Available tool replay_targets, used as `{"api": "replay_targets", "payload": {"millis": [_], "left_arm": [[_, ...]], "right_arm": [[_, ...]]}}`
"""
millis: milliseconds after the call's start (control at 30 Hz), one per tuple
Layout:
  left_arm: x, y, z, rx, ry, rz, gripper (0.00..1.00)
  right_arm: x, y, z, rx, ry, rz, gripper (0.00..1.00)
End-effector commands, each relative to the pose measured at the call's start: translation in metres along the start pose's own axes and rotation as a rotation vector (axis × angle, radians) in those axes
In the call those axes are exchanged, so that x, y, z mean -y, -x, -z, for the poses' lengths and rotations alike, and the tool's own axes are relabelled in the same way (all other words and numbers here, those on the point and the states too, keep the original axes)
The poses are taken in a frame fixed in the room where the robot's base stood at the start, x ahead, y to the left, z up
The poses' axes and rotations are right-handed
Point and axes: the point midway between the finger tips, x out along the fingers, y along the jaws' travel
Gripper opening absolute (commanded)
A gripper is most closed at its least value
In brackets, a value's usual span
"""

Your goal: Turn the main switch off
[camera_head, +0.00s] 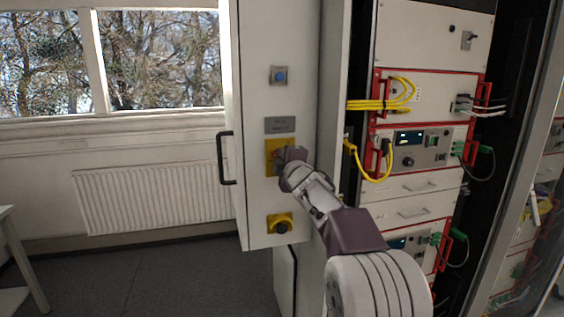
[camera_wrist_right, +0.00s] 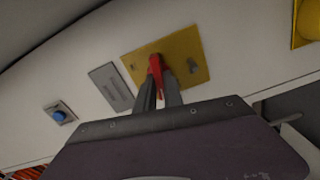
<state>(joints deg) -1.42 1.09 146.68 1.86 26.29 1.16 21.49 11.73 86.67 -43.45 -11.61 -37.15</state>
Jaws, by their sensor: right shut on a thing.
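The main switch is a red handle (camera_wrist_right: 156,67) on a yellow plate (camera_head: 271,145) on the light grey cabinet door. The yellow plate also shows in the right wrist view (camera_wrist_right: 188,50). My right gripper (camera_head: 290,158) is at the plate and hides most of the handle in the head view. In the right wrist view its two fingers (camera_wrist_right: 160,88) are shut on the red handle, one on each side. The handle's exact angle is hard to tell. My left gripper is in neither view.
A grey label (camera_head: 280,125) and a blue button (camera_head: 280,76) sit above the plate. A yellow box with a dark knob (camera_head: 281,225) is below. A black door handle (camera_head: 223,158) is at left. Racks with yellow cables (camera_head: 385,104) stand open to the right.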

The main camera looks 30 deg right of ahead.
Motion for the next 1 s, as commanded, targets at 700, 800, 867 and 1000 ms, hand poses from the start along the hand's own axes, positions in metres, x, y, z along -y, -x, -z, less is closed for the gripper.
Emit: {"api": "replay_targets", "payload": {"millis": [700, 800, 867, 1000], "left_arm": [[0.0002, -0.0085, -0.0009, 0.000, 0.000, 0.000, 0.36], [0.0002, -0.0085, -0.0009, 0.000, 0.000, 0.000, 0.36], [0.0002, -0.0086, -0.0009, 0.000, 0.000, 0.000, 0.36], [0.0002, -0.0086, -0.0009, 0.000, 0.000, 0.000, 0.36]], "right_arm": [[0.0060, -0.0007, -0.0007, 0.001, 0.192, 0.009, 0.00], [0.0062, -0.0007, -0.0008, 0.001, 0.192, 0.010, 0.00], [0.0064, -0.0008, -0.0008, 0.001, 0.192, 0.010, 0.00], [0.0068, -0.0008, -0.0009, 0.001, 0.192, 0.011, 0.23]]}}
